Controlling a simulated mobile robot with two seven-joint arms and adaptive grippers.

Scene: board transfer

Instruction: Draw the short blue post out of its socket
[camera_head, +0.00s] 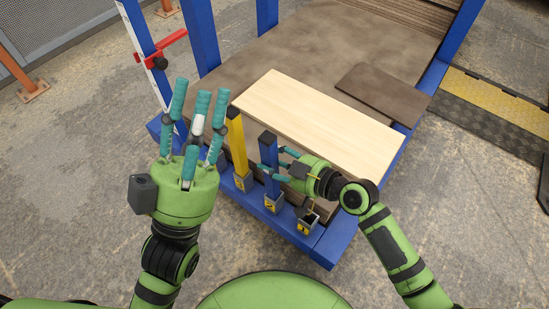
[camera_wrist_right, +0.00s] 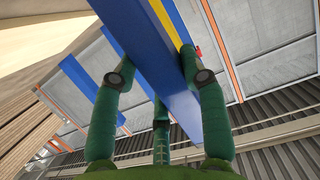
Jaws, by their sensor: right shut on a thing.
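The short blue post (camera_head: 268,150) stands upright at the front edge of the blue rack, its lower end at a socket (camera_head: 273,203). My right gripper (camera_head: 273,168) is shut on the post from the right, below its top. The right wrist view shows the blue post (camera_wrist_right: 150,50) between the green fingers of the right gripper (camera_wrist_right: 150,85). My left gripper (camera_head: 200,105) is raised at the left with its fingers up, apart and empty.
A yellow post (camera_head: 236,148) stands in a socket just left of the blue one. An empty-looking socket (camera_head: 306,222) is to the right. A pale board (camera_head: 320,120) and a small dark board (camera_head: 385,92) lie on the brown deck. A red clamp (camera_head: 163,45) is on the left upright.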

